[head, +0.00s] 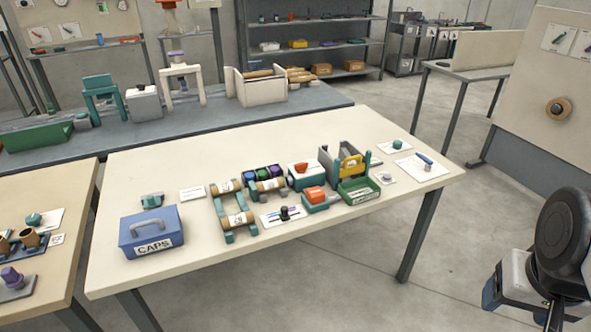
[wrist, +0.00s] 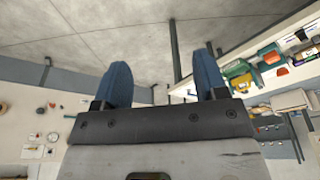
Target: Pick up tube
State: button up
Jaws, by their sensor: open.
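Several brown cardboard tubes with pale labels are on the middle table in the head view. The nearest tube (head: 237,220) lies across a teal cradle (head: 227,237). Two more tubes lie just behind it, one at the left (head: 226,187) and one at the right (head: 270,186). I cannot tell which one is the task's tube. My gripper shows in the wrist view (wrist: 165,85) with two blue fingers wide apart and nothing between them. My arm's end is at the right edge of the head view, off the table and well away from the tubes.
A blue CAPS box (head: 151,232) stands at the table's front left. The table's (head: 330,240) front strip is bare.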

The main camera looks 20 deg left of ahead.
jog(key=shift+o, duration=0.3)
jog(key=w+a+r+n, duration=0.1)
jog(key=w+a+n, duration=0.2)
jog(key=w+a, duration=0.35)
jog(key=w+a+r+n+h, duration=0.1)
jog(key=w+a+n, duration=0.25)
jog(key=w, duration=0.65)
jog(key=w+a+r+n, duration=0.1)
jog(key=w+a+n, duration=0.3)
jog(key=w, duration=0.4)
jog(key=n+h, duration=0.2)
jog(key=n, duration=1.5)
send_over(261, 184)
jog(key=shift+m+t, duration=0.25)
jog(key=shift+t, duration=0.05)
jog(key=f, duration=2.2)
jog(key=shift+w+d+f, duration=0.2)
jog(key=shift+d+f, duration=0.15)
jog(key=shift+f, duration=0.05)
jog(key=shift+s+a+f, duration=0.1)
jog(key=shift+a+f, duration=0.1)
jog(key=shift+a, duration=0.2)
jog(key=shift+f, duration=0.1)
